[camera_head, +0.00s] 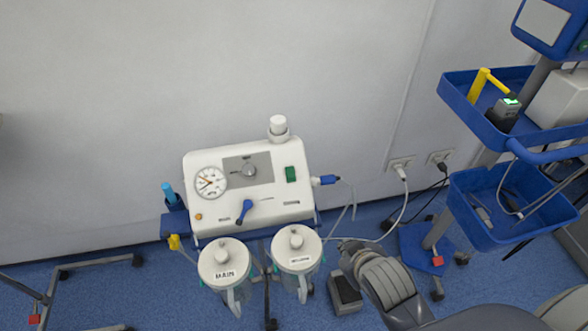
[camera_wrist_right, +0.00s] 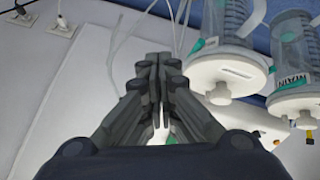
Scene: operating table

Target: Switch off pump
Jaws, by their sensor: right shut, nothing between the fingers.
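My right gripper (camera_head: 352,248) is to the lower right of the pump in the head view. In the right wrist view, my right gripper (camera_wrist_right: 155,92) is shut and empty, with the white panel behind it. A bit of green (camera_wrist_right: 171,139) shows partly hidden behind the fingers. My left gripper is out of view.
Two lidded canisters, one marked MAIN (camera_head: 224,264) and another (camera_head: 296,249), hang in front of the pump. Tubing and cables run right to wall sockets (camera_head: 402,163). A blue-trayed cart (camera_head: 497,208) stands at right. A dark box (camera_head: 344,291) lies on the floor.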

